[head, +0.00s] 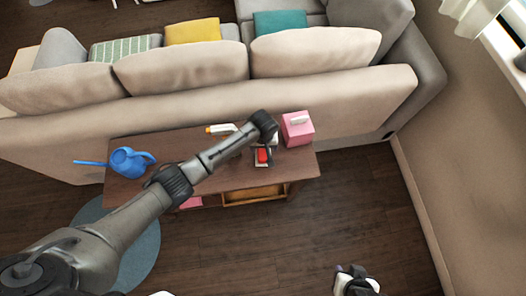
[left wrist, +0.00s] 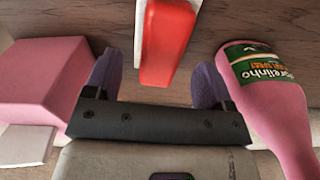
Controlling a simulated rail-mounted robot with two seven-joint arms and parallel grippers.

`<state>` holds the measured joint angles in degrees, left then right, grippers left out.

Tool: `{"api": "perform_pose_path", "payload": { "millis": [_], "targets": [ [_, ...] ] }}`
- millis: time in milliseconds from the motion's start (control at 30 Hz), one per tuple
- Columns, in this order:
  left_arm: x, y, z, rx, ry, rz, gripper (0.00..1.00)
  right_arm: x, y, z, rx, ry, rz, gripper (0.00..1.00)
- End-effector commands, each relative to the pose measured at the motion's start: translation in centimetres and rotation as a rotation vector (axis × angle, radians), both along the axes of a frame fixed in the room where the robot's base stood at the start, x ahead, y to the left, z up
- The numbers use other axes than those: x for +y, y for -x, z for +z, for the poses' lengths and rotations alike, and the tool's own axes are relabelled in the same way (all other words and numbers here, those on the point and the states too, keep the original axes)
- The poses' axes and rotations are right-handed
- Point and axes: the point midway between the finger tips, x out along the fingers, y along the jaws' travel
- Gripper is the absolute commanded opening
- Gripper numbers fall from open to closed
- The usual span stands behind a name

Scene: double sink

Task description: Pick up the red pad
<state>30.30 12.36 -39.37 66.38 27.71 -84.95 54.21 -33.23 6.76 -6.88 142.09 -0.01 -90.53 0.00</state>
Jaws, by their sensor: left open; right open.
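The red pad (head: 263,156) lies on the wooden table, beside a white piece, near the table's front edge. In the left wrist view the red pad (left wrist: 167,40) shows ahead of and between my fingers, with a white strip along its left side. My left gripper (left wrist: 157,82) is open, with the fingers apart and nothing between them. In the head view my left gripper (head: 267,143) is over the table just above the pad, partly covering it. I cannot tell its exact height. My right gripper (head: 354,281) is open at the bottom edge, far from the table.
A pink tissue box (head: 298,129) stands right of the pad. A pink labelled bottle (left wrist: 268,95) is close to my right finger in the wrist view. A white bottle with an orange tip (head: 221,129) and a blue watering can (head: 130,163) are farther left. A sofa (head: 350,103) stands behind.

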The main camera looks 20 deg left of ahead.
Motion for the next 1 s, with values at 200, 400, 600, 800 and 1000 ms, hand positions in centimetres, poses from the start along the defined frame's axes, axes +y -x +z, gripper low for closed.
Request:
{"api": "perform_pose_path", "payload": {
  "millis": [200, 400, 600, 800, 1000],
  "targets": [
    [0.2, 0.0, -2.9, 0.000, -0.001, -0.001, 0.77, 0.1, 0.0, -1.3, -0.001, -0.003, -0.001, 0.43],
    [0.2, 0.0, -3.4, -0.001, 0.000, -0.001, 0.77, 0.1, 0.0, -1.4, -0.001, -0.003, -0.001, 0.43],
    [0.2, 0.0, -3.4, 0.000, 0.000, -0.001, 0.75, 0.0, 0.0, -1.4, 0.000, -0.001, -0.001, 0.43],
    [0.2, 0.0, -3.4, 0.000, 0.000, -0.001, 0.56, -0.1, 0.0, -1.4, -0.001, 0.004, 0.003, 0.43],
    [0.2, 0.0, -3.4, 0.000, 0.000, -0.001, 0.36, -0.2, 0.0, -1.4, 0.000, 0.007, 0.005, 0.43]
  ]
}}
